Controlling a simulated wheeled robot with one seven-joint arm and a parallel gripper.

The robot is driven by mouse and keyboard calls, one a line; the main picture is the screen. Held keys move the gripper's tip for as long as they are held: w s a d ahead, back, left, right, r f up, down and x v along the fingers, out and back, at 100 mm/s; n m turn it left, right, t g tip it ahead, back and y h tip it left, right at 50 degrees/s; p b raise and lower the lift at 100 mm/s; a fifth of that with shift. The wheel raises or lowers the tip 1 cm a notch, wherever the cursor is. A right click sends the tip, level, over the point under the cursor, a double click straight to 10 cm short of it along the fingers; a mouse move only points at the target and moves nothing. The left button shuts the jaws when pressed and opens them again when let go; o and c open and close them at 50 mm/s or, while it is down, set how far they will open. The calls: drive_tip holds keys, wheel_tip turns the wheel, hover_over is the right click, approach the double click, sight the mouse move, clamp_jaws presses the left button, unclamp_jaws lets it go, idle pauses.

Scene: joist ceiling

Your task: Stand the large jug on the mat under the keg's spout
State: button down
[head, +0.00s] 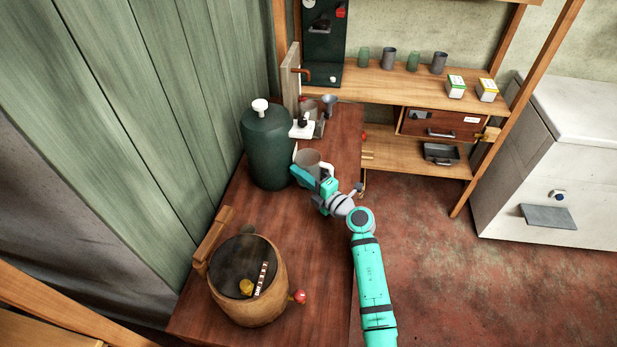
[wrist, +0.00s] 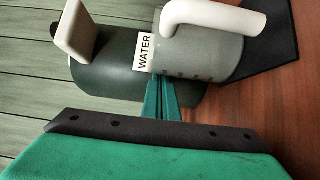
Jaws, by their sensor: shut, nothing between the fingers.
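The grey jug (head: 308,158) with a white handle stands upright close beside the dark green keg (head: 267,150). In the wrist view the jug (wrist: 205,52) lies across the picture in front of the keg (wrist: 105,82), with its base against a dark mat (wrist: 270,45). A pale block, probably the keg's tap (wrist: 82,28), shows beyond the jug's mouth. A WATER label (wrist: 146,53) shows between jug and keg. My gripper (wrist: 161,85) is shut and empty, its tips close to the jug's side; whether they touch it I cannot tell.
A wooden barrel (head: 250,290) with a red knob stands at the bench's near end. A funnel (head: 328,102) and small vessels stand at the back. Shelves (head: 385,85) hold cups and boxes.

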drive_tip(key=shift+w, duration=0.1)
drive_tip(key=shift+w+d, duration=0.4)
drive_tip(key=shift+d, duration=0.45)
